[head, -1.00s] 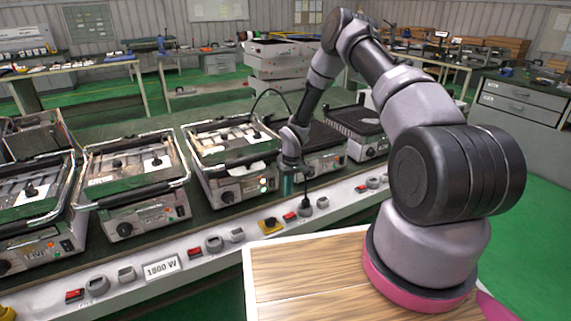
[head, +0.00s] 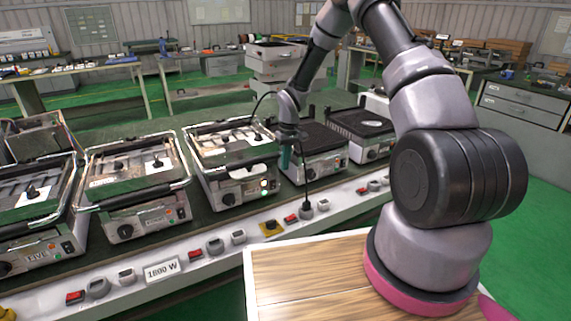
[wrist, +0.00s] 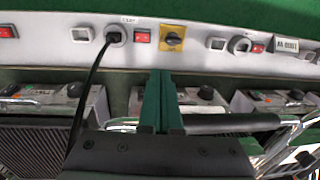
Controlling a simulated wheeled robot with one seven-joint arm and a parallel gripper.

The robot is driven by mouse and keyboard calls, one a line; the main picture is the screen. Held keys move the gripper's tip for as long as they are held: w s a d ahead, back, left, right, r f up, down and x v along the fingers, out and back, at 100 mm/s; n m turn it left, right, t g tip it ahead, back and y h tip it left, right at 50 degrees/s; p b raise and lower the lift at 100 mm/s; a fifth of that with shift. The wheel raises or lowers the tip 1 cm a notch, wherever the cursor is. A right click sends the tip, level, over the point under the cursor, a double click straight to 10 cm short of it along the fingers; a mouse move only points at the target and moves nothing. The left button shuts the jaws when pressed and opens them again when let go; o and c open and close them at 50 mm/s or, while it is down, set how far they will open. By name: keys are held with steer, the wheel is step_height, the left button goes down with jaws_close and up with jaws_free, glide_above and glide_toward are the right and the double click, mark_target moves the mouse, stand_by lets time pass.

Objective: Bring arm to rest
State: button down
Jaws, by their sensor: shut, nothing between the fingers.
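My gripper (head: 286,157) hangs from my arm over the bench, in front of the gap between two contact grills. In the wrist view its green fingers (wrist: 161,100) are pressed together with nothing between them. They point toward the bench's white front panel. A contact grill with a lit indicator (head: 232,165) stands just left of my gripper, and a grill with a dark ribbed plate (head: 312,150) stands just right of it. Whether the fingers touch either grill cannot be told, but they appear clear of both.
More grills stand left (head: 135,185) and right (head: 360,132). The white front panel (head: 205,262) carries red switches, sockets and a yellow rotary switch (head: 272,228). A black cable is plugged into a socket (head: 307,209) close to my gripper. The wooden top (head: 300,275) near my base is clear.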

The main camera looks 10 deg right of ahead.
steer(key=s+d+r+m+t+h, duration=0.1)
steer(key=s+d+r+m+t, duration=0.3)
steer(key=r, duration=1.1)
steer(key=s+d+r+g, duration=0.15)
steer(key=s+r, duration=0.35)
steer(key=r, duration=1)
steer(key=s+d+r+m+t, duration=0.1)
steer(key=s+r, duration=0.3)
steer(key=s, duration=0.3)
steer(key=s+r+m+t+y, duration=0.1)
steer(key=s+r, duration=0.3)
steer(key=s, duration=0.4)
steer(key=s+d+r+m+t, duration=0.1)
steer(key=s+r+t, duration=0.2)
steer(key=s+r, duration=0.2)
steer(key=shift+s+d+m+y, duration=0.35)
steer(key=shift+s+m+y, duration=0.05)
steer(key=shift+s, duration=0.8)
